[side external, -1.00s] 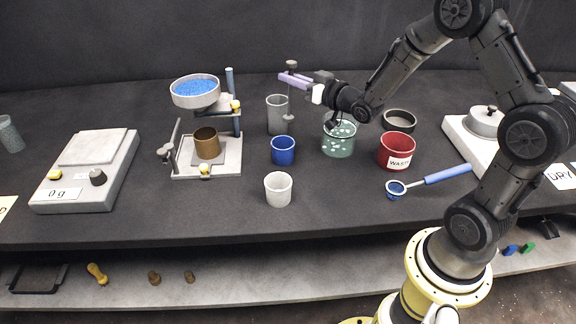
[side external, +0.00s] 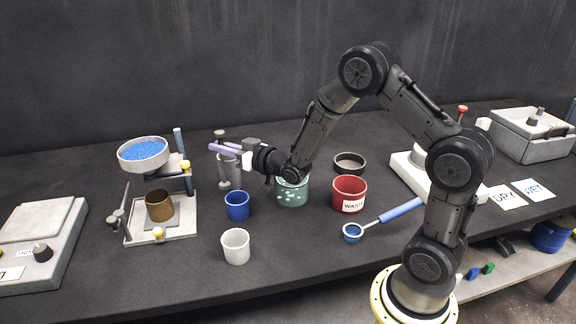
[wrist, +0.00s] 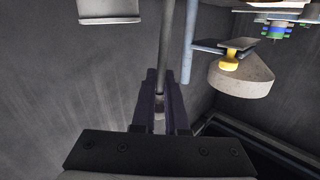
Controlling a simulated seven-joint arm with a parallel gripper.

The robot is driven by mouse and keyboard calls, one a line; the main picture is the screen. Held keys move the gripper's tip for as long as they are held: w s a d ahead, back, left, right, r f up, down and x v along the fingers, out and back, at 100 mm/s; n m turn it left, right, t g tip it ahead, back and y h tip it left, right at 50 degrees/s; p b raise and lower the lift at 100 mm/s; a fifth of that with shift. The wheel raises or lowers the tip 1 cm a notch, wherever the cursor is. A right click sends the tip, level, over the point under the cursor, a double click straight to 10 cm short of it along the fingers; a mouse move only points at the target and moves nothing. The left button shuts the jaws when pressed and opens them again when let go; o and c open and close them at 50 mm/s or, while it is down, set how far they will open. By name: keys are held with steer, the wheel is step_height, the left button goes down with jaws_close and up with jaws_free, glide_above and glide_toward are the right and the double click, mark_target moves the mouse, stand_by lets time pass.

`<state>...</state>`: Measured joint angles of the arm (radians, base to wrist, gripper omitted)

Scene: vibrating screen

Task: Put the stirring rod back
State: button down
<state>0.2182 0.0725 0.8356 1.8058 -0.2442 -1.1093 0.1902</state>
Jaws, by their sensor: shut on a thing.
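The stirring rod (side external: 223,168) is thin and grey, with a dark knob on top and a small disc at its lower end. My gripper (side external: 222,148) has light purple fingers and is shut on the rod below the knob, holding it about upright. The rod overlaps the left part of the tall grey cup (side external: 234,171) in the side view, its disc low in front of the cup's wall; whether they touch I cannot tell. In the wrist view the rod (wrist: 165,50) runs up from between my fingers (wrist: 160,90).
A screen stand with a pan of blue grains (side external: 143,151) and a brown cup (side external: 159,206) stands left. A blue cup (side external: 237,206), white cup (side external: 235,247), green beaker (side external: 292,192) and red waste cup (side external: 349,192) stand nearby. A blue-handled scoop (side external: 385,216) lies right.

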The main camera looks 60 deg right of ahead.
step_height(320, 180, up, 13)
steer(key=shift+f, duration=0.2)
steer(key=shift+s+d+r, duration=0.2)
steer(key=shift+d+r, duration=0.25)
steer(key=shift+d, duration=0.1)
steer(key=s+d+n+y, duration=0.1)
steer(key=s+d, duration=0.5)
steer(key=s, duration=0.3)
steer(key=s+d+n, duration=0.1)
steer(key=s+d, duration=0.6)
steer(key=s, duration=0.2)
steer(key=w+d+f, duration=0.3)
steer(key=w+f, duration=0.3)
steer(key=f, duration=0.3)
steer(key=w+d+f, duration=0.3)
steer(key=w+f, duration=0.3)
steer(key=f, duration=0.3)
steer(key=shift+w+d+f+t, duration=0.2)
steer(key=shift+d+t, duration=0.1)
steer(key=shift+f, duration=0.2)
